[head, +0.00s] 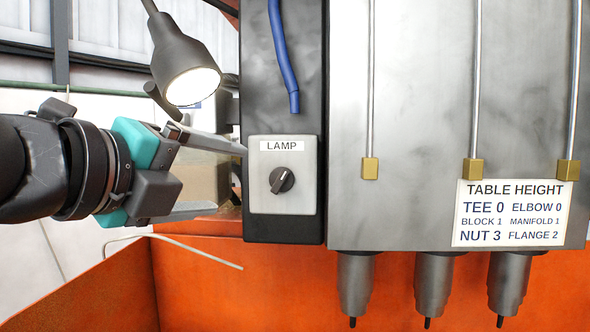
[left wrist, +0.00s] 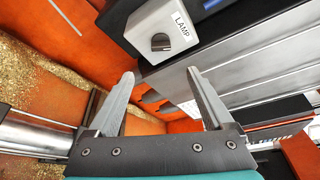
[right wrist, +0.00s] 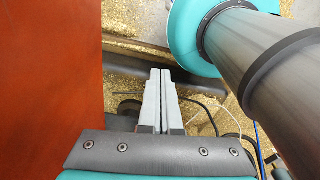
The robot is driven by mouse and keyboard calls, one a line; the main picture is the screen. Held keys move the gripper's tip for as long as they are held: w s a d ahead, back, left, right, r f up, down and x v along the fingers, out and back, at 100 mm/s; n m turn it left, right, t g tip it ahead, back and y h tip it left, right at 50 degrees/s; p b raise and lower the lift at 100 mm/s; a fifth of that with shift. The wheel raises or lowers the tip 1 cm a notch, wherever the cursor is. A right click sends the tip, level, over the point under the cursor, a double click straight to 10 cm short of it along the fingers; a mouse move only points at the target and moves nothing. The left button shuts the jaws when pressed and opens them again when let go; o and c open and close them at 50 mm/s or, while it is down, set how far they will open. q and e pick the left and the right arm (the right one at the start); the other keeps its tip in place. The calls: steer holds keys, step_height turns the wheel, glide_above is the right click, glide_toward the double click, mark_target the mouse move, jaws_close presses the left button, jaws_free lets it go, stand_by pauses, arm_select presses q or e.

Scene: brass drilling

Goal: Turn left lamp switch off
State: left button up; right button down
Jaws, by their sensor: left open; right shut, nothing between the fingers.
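The lamp switch is a dark rotary knob (head: 281,180) on a light grey box (head: 296,206) labelled LAMP. Its pointer tilts to the upper right. The lamp (head: 184,66) to its upper left is lit. My left gripper (head: 231,179) is open and empty, left of the switch box, its upper fingertip close to the box's left side. In the left wrist view the knob (left wrist: 160,42) lies beyond the open fingertips (left wrist: 160,73), and I see no contact. My right gripper (right wrist: 160,72) is shut and empty, away from the switch, and out of the head view.
A blue cable (head: 283,55) hangs above the switch box. A grey machine housing (head: 420,90) with a TABLE HEIGHT sign (head: 513,213) is to the right, with several spindles below it. An orange wall (right wrist: 50,90) stands left of my right gripper.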

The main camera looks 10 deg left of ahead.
arm_select(q)
steer(key=p, duration=0.5)
glide_toward(278, 181)
steer(key=p+x, duration=0.1)
steer(key=x, duration=0.8)
jaws_close()
stand_by(0.4)
